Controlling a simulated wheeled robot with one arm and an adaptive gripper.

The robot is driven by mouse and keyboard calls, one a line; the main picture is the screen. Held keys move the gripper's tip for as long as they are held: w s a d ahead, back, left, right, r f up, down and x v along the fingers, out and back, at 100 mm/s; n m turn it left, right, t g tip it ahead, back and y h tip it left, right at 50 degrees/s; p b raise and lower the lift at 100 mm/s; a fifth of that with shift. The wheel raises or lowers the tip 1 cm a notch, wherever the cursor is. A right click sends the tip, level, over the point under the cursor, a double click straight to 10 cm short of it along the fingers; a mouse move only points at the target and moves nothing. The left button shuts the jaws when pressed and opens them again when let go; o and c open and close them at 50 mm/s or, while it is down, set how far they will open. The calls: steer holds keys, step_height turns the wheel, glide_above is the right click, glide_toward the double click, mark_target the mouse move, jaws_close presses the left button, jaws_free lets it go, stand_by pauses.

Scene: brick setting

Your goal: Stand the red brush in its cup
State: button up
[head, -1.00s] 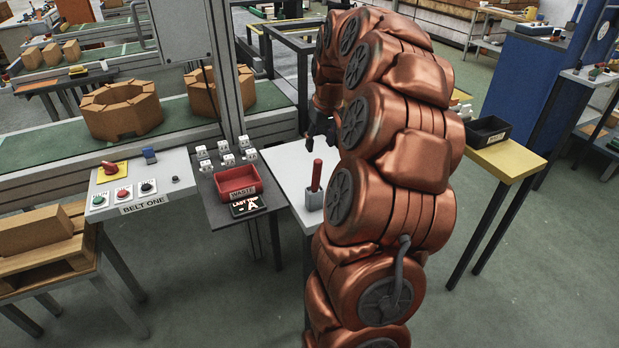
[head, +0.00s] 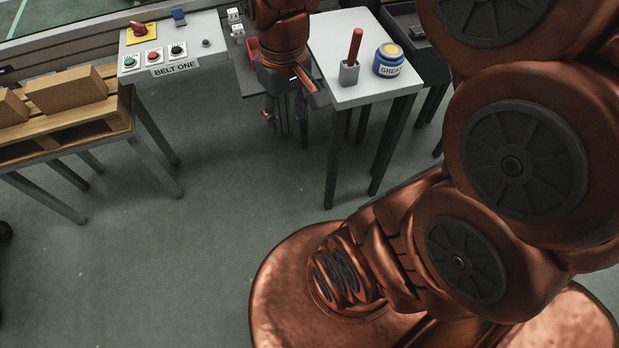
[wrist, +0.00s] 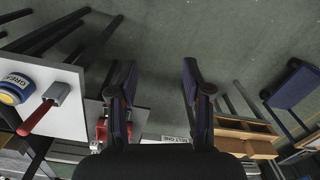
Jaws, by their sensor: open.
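The red brush (head: 355,46) stands in its small grey cup (head: 349,73), handle up, on the white table (head: 340,20). Both also show at the left of the wrist view, the red handle (wrist: 36,117) reaching out of the grey cup (wrist: 57,92). The brush's lower end is hidden inside the cup. My gripper (head: 285,108) points down in the head view, to the left of the white table and apart from the brush. In the wrist view its two dark fingers (wrist: 158,78) are spread with nothing between them.
A blue grease jar (head: 388,62) stands just right of the cup. The belt control panel (head: 190,40) is at the left, with a pallet of bricks (head: 70,95) beyond. A red bin (head: 252,46) is partly hidden behind my arm. The floor in front is clear.

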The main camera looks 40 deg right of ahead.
steer(key=s+a+f, duration=0.1)
steer(key=s+a, duration=0.1)
steer(key=s, duration=0.4)
steer(key=s+a+f+g, duration=0.1)
steer(key=s+a+f, duration=0.1)
steer(key=s, duration=0.3)
steer(key=shift+s+f, duration=0.2)
steer(key=shift+s, duration=0.2)
steer(key=shift+c, duration=0.7)
steer(key=shift+d, duration=0.1)
